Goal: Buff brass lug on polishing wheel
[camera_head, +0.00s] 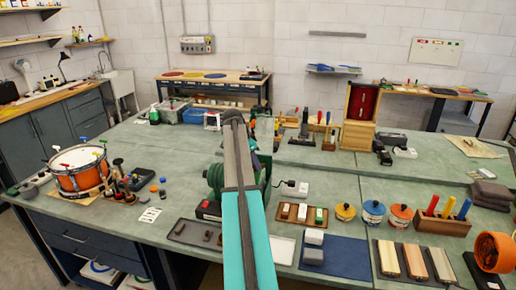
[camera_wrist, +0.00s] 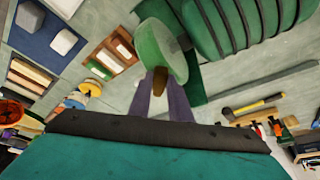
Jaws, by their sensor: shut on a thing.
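In the wrist view, my gripper (camera_wrist: 163,98) has purple fingers shut on a small brownish brass lug (camera_wrist: 160,77). The lug overlaps the lower edge of a pale green polishing wheel (camera_wrist: 162,38); I cannot tell whether they touch. The wheel's ribbed green motor (camera_wrist: 235,22) lies to the right of it. In the head view, the green motor (camera_head: 215,178) stands mid-bench, partly behind my arm. My arm hides the lug and most of the wheel there.
A dark tray (camera_head: 176,235) with small pieces lies front left of the motor, beyond it an orange drum (camera_head: 80,168). Right of the motor are a brown tray (camera_head: 279,219) of small blocks, a blue mat (camera_head: 350,258) and several lidded tins (camera_head: 372,213). Bench behind these is partly clear.

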